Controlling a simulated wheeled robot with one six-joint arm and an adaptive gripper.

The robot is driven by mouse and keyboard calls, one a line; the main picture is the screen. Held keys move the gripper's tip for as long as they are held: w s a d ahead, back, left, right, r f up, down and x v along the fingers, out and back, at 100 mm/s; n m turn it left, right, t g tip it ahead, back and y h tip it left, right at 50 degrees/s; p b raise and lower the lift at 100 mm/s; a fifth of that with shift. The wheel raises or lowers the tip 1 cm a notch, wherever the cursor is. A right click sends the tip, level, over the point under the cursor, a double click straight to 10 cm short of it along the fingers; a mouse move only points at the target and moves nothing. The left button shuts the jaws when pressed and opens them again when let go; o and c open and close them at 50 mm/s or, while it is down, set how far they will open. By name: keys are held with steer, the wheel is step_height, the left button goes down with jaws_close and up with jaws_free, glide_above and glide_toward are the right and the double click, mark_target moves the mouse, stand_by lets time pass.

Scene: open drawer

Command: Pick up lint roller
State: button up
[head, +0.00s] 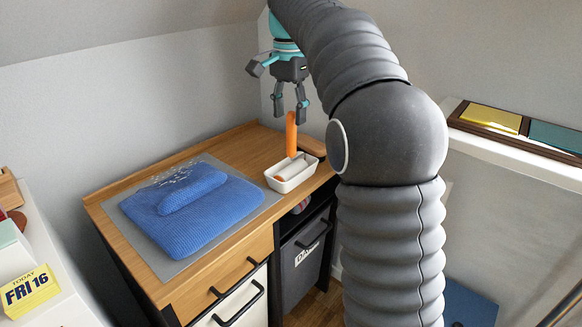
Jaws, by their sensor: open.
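The lint roller has a white roll (294,167) lying in a small white tray (278,186) on the wooden cabinet top. Its orange handle (291,136) rises nearly upright from the tray, and a bit of orange shows at the roll's near end. My gripper (289,113) is above the tray, pointing down, with its dark fingers apart. The top of the handle appears at fingertip height, between or just in front of the fingers; the depth is unclear. Nothing is visibly held.
A folded blue knitted garment (190,215) lies on a grey mat (165,263) to the left. A wooden piece (312,146) lies just behind the tray. Drawers with black handles and a grey bin (301,262) are below. Walls stand behind and to the left.

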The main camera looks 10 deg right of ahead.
steer(key=b, duration=0.1)
glide_above(291, 160)
steer(key=w, duration=0.1)
steer(key=shift+d+f, duration=0.2)
steer(key=shift+f, duration=2.55)
jaws_close()
